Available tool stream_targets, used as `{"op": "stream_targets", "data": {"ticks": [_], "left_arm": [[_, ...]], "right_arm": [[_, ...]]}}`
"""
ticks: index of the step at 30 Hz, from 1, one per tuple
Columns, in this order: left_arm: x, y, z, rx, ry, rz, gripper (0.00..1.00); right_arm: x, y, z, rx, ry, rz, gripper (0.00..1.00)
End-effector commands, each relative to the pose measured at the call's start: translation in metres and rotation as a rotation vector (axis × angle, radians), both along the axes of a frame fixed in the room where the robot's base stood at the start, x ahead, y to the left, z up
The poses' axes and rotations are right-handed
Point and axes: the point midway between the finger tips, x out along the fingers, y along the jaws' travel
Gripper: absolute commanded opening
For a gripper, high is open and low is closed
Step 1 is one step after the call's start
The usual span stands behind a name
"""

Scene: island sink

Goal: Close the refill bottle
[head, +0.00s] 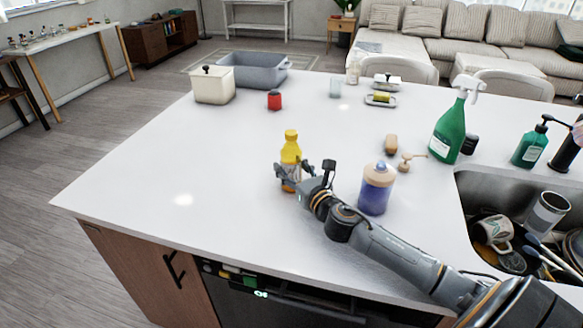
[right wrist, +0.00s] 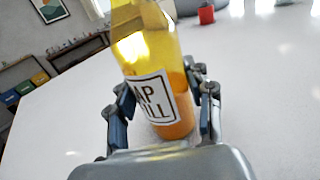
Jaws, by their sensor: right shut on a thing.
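The refill bottle (head: 290,152) is yellow, with an orange lower part and a white label, and stands upright on the white counter. In the right wrist view the bottle (right wrist: 150,75) fills the middle, its label partly readable, and its top is cut off by the frame. In the head view its top is yellow, too small to tell whether a cap is on it. My right gripper (head: 291,180) is shut on the lower part of the bottle, with fingers on both sides. My left gripper is not in view.
A blue-purple jar (head: 376,192) with a tan top stands right of the bottle, near my right arm. A tan pump head (head: 411,160) and a brown piece (head: 391,145) lie behind it. A red container (head: 274,100) stands farther back. The counter's left side is clear.

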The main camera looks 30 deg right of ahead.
Motion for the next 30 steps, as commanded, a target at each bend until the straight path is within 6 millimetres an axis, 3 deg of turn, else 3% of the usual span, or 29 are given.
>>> {"op": "stream_targets", "data": {"ticks": [6,7,10,22,30], "left_arm": [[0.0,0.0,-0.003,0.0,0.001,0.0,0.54],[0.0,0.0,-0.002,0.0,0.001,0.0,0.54],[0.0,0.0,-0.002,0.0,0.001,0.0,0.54],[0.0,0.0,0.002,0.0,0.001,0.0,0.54],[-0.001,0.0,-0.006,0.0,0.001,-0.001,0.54]], "right_arm": [[0.0,0.0,-0.003,0.0,-0.001,0.0,0.0],[0.0,0.0,-0.003,0.001,0.0,0.0,0.56],[0.0,0.0,-0.002,0.001,0.0,0.0,0.74],[0.0,0.0,0.002,0.0,0.0,0.0,0.74],[-0.038,0.003,-0.003,-0.001,0.003,0.001,0.74]]}}
